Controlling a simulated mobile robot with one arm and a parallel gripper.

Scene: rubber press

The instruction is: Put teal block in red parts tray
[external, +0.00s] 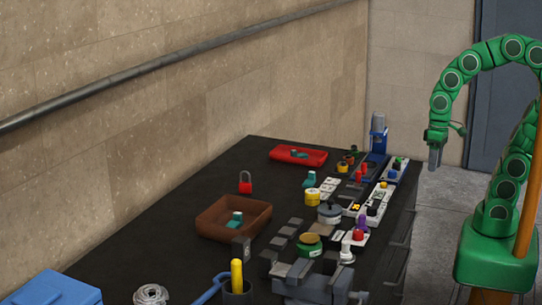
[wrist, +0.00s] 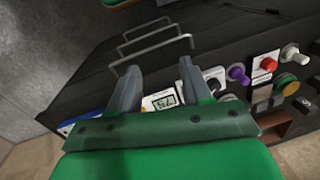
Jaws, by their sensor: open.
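A teal block (external: 309,180) stands on the dark bench, left of the switch panels. A second teal piece (external: 235,219) sits inside a brown tray (external: 262,229). A third teal piece (external: 299,154) lies in the red parts tray (external: 278,159) at the bench's far end. My gripper (external: 435,157) hangs in the air beyond the bench's right side, well apart from all of these, fingers pointing down. In the wrist view my gripper (wrist: 158,72) is open with nothing between its fingers. No teal block is clear in that view.
A red padlock (external: 245,185), a yellow roll (external: 312,195) and a blue-grey device (external: 378,137) stand on the bench. Switches and knobs (external: 358,233) line its right edge. Metal handles (wrist: 150,45) show in the wrist view. A blue bin (external: 52,290) is at near left.

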